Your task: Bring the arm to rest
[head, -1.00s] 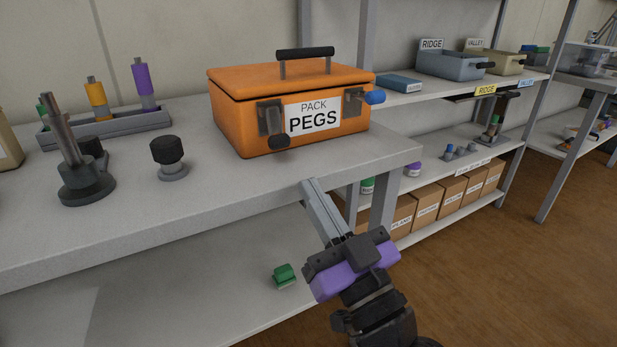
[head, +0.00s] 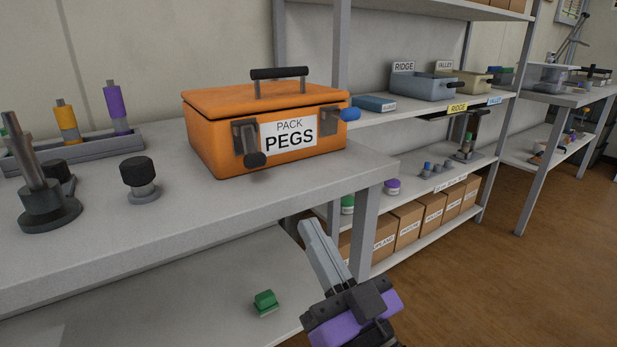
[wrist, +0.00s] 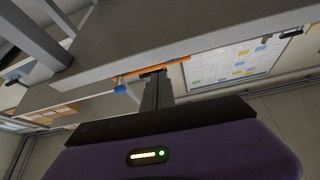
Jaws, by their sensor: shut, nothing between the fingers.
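My gripper (head: 312,232) is shut and empty. In the head view it points up and to the left, in front of the bench's right end and lower than the bench top. My purple and black wrist (head: 350,310) is at the bottom of the picture. In the wrist view the closed fingers (wrist: 157,88) point up toward the underside and edge of the bench. Whether they touch the bench cannot be told, but the head view shows them apart from the orange case.
The grey bench (head: 235,203) carries an orange PEGS case (head: 215,140), a black-topped knob (head: 139,178) and a peg rack (head: 80,147). A green block (head: 265,301) lies on the lower shelf. Shelving with bins (head: 450,92) stands behind right. Brown floor (head: 500,270) is clear at right.

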